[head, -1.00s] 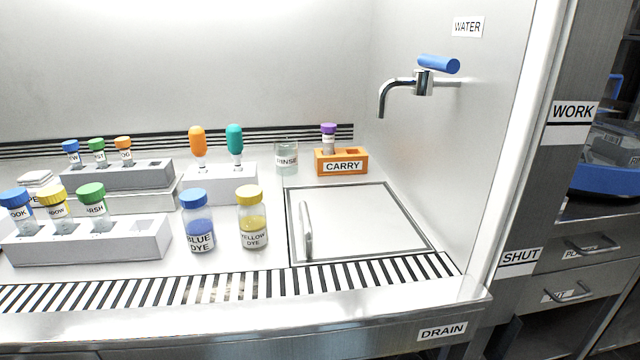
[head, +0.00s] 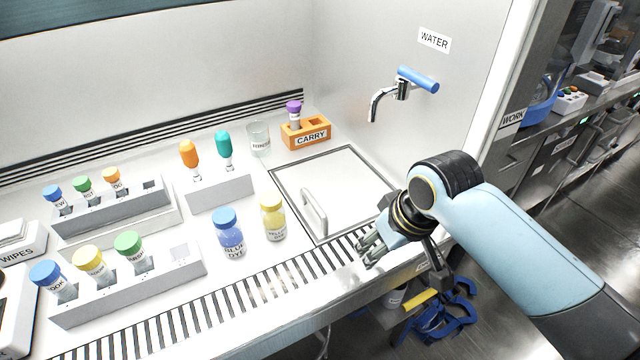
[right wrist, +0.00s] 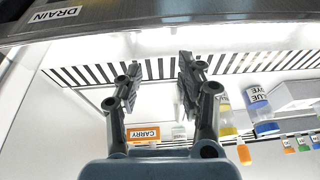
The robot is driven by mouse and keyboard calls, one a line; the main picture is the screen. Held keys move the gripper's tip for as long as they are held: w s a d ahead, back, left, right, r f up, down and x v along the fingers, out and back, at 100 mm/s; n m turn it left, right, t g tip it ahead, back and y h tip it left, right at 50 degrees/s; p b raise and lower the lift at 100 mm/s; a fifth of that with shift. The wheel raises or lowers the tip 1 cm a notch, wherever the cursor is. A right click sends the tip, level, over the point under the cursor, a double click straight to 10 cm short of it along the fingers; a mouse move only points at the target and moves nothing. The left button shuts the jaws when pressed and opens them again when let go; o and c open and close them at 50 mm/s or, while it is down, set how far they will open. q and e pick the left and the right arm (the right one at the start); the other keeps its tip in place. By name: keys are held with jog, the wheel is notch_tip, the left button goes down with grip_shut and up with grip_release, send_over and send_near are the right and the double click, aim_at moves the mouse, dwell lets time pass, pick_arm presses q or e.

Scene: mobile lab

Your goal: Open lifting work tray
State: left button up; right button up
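The lifting work tray is a flat white square panel (head: 345,185) with a dark outline, set in the cabinet floor at the right. It lies flat and closed. Its upright handle (head: 313,213) stands along its left side. My right gripper (head: 370,250) is over the striped front grille, right of the handle and apart from it. In the right wrist view its two fingers (right wrist: 157,85) are spread with nothing between them. The handle is not clear in that view. My left gripper is not in view.
Blue dye (head: 229,233) and yellow dye (head: 272,217) bottles stand left of the tray. An orange CARRY rack (head: 305,133) holds a purple-capped vial behind it. A tap (head: 400,88) is on the right wall. Tube racks fill the left.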

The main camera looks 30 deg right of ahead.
jog(key=y+p, duration=0.2)
send_near(315, 202)
jog(key=s+r, duration=0.1)
jog(key=s, duration=0.1)
jog(key=shift+t, duration=0.3)
jog(key=x, duration=1)
jog(key=shift+w+d+b, duration=0.1)
jog(key=shift+w+b, duration=0.3)
jog(key=shift+w, duration=0.05)
jog(key=shift+c, duration=0.3)
grip_shut()
jog(key=shift+r, duration=0.1)
